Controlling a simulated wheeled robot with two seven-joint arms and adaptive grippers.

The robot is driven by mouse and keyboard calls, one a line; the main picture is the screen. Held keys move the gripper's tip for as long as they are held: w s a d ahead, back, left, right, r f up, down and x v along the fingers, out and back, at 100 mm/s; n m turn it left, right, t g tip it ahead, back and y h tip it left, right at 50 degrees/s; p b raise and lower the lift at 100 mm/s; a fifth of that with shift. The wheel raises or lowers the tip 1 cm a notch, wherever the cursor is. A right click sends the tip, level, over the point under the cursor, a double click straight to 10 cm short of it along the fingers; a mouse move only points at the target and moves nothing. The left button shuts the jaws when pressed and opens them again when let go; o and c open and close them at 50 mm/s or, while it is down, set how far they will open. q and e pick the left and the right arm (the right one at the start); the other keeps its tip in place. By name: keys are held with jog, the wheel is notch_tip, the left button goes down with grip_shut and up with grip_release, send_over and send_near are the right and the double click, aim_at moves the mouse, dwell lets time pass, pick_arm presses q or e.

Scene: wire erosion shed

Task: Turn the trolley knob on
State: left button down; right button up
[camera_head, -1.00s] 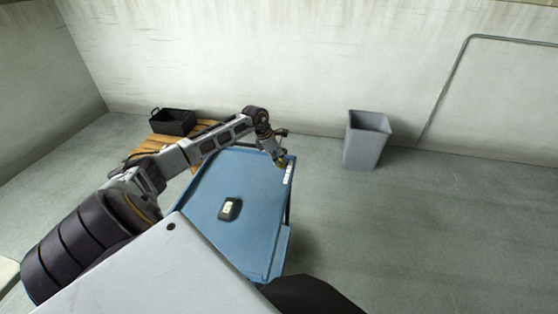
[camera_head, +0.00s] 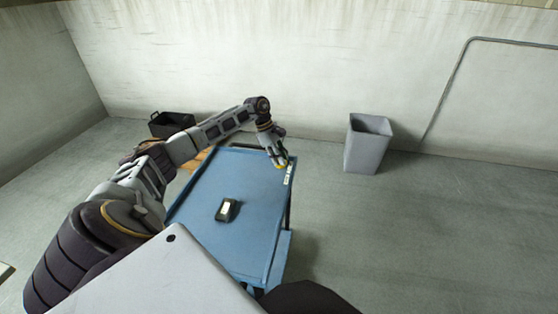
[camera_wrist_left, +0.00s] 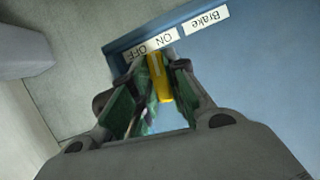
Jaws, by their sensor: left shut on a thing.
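The blue trolley (camera_head: 206,178) stands in front of me, with white label strips at its far right corner. In the left wrist view, the labels read Brake (camera_wrist_left: 207,22), ON and OFF (camera_wrist_left: 150,48), upside down. The yellow trolley knob (camera_wrist_left: 160,84) stands beside the ON/OFF label, between my left fingers. My left gripper (camera_head: 277,160) reaches over that corner from the left and is shut on the knob. The fingers partly hide the knob's base. My right gripper is not in view.
A small dark device with a pale face (camera_head: 227,210) lies on the trolley top. A grey bin (camera_head: 366,147) stands on the floor to the right. A black crate (camera_head: 170,124) and a wooden pallet (camera_head: 192,165) are behind left.

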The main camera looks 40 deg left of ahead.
pick_arm(q)
jog(key=m, duration=0.1)
jog(key=m+g+b, duration=0.1)
jog(key=m, duration=0.1)
jog(key=shift+d+f, duration=0.1)
jog(key=shift+f, duration=0.15)
jog(key=shift+w+m+g+b, duration=0.1)
jog(key=shift+m+g+b, duration=0.45)
jog(key=shift+m, duration=0.55)
jog(key=shift+m+g+b, duration=0.4)
jog(key=shift+m+g, duration=0.05)
jog(key=shift+m, duration=0.75)
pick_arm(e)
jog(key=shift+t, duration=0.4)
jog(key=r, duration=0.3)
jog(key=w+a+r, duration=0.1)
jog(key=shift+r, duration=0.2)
pick_arm(q)
jog(key=c, duration=1.4)
grip_release()
jog(key=shift+w, duration=0.1)
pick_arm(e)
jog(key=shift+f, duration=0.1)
